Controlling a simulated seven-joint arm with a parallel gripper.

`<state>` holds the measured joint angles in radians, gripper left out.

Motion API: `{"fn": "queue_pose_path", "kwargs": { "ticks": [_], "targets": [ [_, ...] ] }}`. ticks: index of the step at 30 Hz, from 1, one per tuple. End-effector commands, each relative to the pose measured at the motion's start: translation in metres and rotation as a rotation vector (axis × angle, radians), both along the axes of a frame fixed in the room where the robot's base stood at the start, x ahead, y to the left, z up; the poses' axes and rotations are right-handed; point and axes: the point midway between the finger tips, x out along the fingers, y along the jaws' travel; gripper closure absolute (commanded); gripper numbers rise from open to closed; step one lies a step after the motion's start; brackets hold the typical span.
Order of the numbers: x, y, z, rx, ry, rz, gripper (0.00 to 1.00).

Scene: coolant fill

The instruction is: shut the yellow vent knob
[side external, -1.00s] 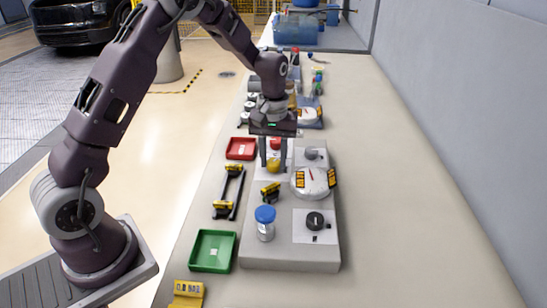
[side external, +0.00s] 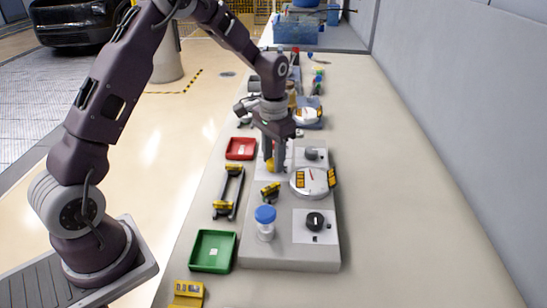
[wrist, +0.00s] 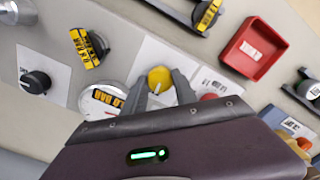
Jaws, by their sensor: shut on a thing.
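The yellow vent knob (wrist: 159,79) sits on a white label plate on the grey panel, with a pale pointer line on its face. In the side view the knob (side external: 271,165) is partly hidden by my fingers. My gripper (wrist: 163,90) is shut on the yellow knob, one finger on each side of it. In the side view my gripper (side external: 275,164) points down at the panel and its wrist is turned at an angle.
A round gauge (side external: 311,182) and a black knob (side external: 315,220) sit on the panel nearby. A blue-capped bottle (side external: 265,223) stands at its front left. A red tray (side external: 240,148) and a green tray (side external: 213,251) lie left of it. The table's right side is clear.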

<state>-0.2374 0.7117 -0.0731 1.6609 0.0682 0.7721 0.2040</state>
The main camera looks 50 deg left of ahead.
Motion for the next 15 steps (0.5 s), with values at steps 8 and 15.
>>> {"fn": "queue_pose_path", "kwargs": {
  "ticks": [8, 15],
  "targets": [
    [0.0009, -0.0001, 0.0011, 0.001, -0.003, -0.067, 1.0],
    [0.0009, -0.0001, 0.0011, 0.001, -0.003, -0.077, 1.0]
  ]
}}
